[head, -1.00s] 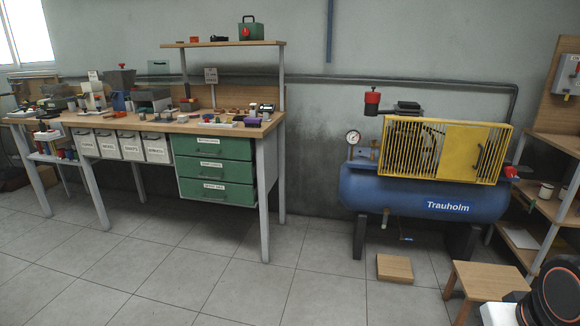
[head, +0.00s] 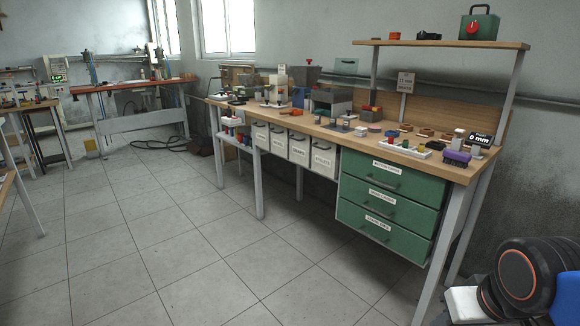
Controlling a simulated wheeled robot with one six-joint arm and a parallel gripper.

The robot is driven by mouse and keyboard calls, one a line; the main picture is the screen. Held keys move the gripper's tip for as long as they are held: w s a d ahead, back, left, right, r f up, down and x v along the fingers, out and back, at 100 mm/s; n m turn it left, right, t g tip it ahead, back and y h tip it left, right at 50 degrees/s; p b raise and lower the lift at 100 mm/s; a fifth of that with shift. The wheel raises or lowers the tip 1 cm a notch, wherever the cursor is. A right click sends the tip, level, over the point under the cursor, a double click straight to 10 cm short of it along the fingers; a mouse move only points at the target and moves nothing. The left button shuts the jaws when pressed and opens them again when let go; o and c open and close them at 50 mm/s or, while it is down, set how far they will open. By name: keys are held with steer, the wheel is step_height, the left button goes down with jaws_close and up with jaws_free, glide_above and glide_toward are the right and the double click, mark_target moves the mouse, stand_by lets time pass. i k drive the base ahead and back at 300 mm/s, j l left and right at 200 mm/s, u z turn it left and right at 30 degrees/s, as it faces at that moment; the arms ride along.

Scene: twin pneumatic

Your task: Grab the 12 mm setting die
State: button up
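I cannot pick out the 12 mm setting die among the small items on the wooden workbench (head: 462,174). Several small blocks stand toward the right part of its top, including a purple one (head: 457,157) and a white tray of small coloured pieces (head: 408,148). A dark display (head: 481,138) reading 0 mm stands at the right end. My gripper is not in view; only a dark round joint of my arm shows at the lower right.
Green drawers (head: 392,182) and white labelled bins (head: 300,148) hang under the bench. A shelf (head: 440,43) above it holds a green case (head: 479,24). Another bench with a red edge (head: 133,85) stands at the back left. The tiled floor in front is clear.

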mark_target(346, 122)
steer(key=i+j+u, duration=0.2)
steer(key=i, duration=0.45)
steer(key=i+j+u, duration=0.25)
steer(key=i, duration=0.45)
steer(key=i+j+z, duration=1)
steer(key=j, duration=0.2)
steer(key=j+z, duration=0.25)
steer(key=j, duration=0.15)
steer(key=i+j+z, duration=0.25)
steer(key=j, duration=0.15)
steer(key=k, duration=0.1)
